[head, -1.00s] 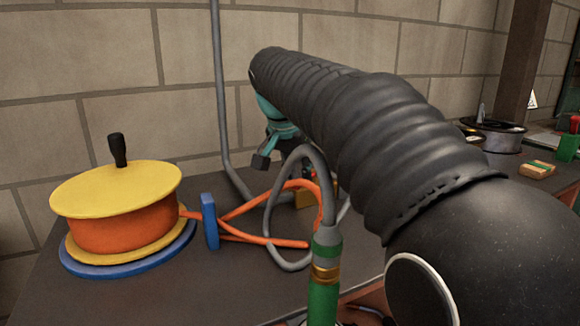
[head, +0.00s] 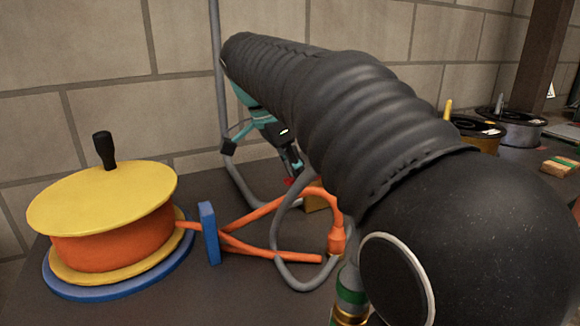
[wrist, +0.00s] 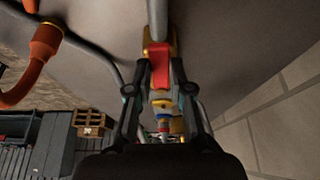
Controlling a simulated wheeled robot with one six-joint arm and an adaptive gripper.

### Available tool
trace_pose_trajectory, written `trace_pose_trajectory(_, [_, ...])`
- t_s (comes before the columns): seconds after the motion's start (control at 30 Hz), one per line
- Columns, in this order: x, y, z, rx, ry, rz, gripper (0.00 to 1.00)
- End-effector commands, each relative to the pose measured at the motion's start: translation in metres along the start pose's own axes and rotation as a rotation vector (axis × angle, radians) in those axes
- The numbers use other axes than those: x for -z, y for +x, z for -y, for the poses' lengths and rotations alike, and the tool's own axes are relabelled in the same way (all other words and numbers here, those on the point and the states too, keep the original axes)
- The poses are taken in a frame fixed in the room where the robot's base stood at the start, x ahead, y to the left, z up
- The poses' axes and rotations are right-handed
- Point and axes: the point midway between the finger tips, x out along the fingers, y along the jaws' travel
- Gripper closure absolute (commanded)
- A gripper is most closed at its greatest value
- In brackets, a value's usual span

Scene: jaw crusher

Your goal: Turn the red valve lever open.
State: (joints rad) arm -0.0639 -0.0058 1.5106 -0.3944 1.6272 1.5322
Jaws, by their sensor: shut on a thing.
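The red valve lever (wrist: 160,68) lies between the two dark fingers of my gripper (wrist: 159,88) in the wrist view. The fingers flank it on both sides and are shut on it. A yellow-brass fitting (wrist: 155,47) sits just beyond the lever, at the end of a grey pipe (wrist: 157,14). In the head view my gripper (head: 292,166) is small and partly hidden behind my black-sleeved arm. Only a small red patch (head: 289,181) of the lever shows at its tip. Most of the valve is hidden there, so I cannot tell the lever's angle.
A yellow and orange cable reel (head: 105,220) stands at the left on the bench. An orange cable (head: 265,210) runs from it past a blue plate (head: 209,233). A grey hose (head: 283,262) loops nearby. Spools (head: 517,130) stand at the right. A block wall is behind.

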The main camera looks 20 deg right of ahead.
Motion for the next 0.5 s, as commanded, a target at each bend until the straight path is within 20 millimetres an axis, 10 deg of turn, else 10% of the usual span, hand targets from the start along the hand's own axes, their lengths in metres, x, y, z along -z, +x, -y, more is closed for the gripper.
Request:
trace_pose_trajectory(0.4, [0.0019, -0.0001, 0.0000, 0.000, 0.013, 0.002, 1.00])
trace_pose_trajectory(0.5, [0.0019, -0.0001, -0.0001, 0.000, 0.012, 0.002, 0.60])
